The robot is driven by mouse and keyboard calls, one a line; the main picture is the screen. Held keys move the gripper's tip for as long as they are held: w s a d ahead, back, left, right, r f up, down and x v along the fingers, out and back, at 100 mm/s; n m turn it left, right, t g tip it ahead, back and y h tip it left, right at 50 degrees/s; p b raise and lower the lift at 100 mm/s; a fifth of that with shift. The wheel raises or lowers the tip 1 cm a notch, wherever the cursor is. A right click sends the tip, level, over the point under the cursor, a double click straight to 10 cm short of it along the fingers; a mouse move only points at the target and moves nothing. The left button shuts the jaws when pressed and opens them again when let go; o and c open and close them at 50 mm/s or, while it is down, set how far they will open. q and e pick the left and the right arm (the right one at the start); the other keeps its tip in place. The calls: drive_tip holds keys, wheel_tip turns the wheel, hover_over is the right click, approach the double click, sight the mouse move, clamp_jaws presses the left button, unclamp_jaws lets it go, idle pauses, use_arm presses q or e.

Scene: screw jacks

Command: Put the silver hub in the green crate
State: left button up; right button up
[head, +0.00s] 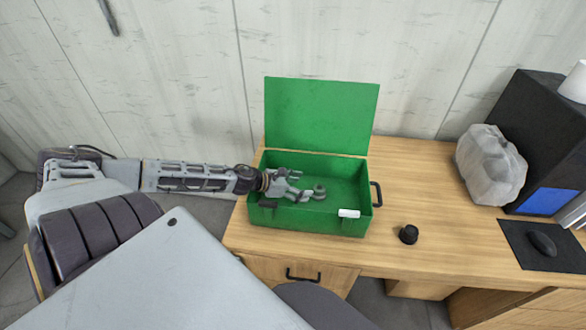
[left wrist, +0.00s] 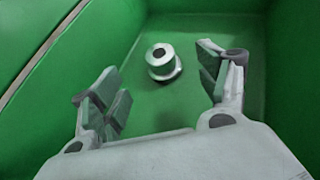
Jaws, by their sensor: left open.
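The green crate (head: 345,220) stands on the wooden desk with its lid raised at the back. My left gripper (head: 303,193) reaches into the crate from the left and is open. The silver hub (left wrist: 163,61) lies on the green crate floor in the left wrist view, between and beyond the open fingers (left wrist: 160,90), touching neither. In the head view the hub (head: 319,191) shows at the fingertips, partly hard to separate from them. My right gripper is not in view.
A small black knob (head: 408,234) sits on the desk right of the crate. A grey lumpy object (head: 490,166), a black computer case (head: 535,130) and a mouse (head: 542,243) on a dark pad are farther right. The desk in front of the knob is clear.

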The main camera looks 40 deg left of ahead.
use_arm(q)
drive_tip(key=shift+s+a+r+p, duration=0.15)
drive_tip(key=shift+s+r+p, duration=0.05)
drive_tip(key=shift+s+p, duration=0.2)
drive_tip(key=shift+s+a+r, duration=0.1)
drive_tip(key=shift+s+r, duration=0.05)
drive_tip(key=shift+s, duration=0.05)
drive_tip(key=shift+s+a+r+p, duration=0.15)
drive_tip(key=shift+s+p, duration=0.05)
drive_tip(key=shift+p, duration=0.15)
drive_tip(key=shift+s+a+r, duration=0.15)
drive_tip(key=shift+s, duration=0.05)
drive_tip(key=shift+s+a+r, duration=0.1)
drive_tip(key=shift+s+a, duration=0.05)
drive_tip(key=shift+s, duration=0.05)
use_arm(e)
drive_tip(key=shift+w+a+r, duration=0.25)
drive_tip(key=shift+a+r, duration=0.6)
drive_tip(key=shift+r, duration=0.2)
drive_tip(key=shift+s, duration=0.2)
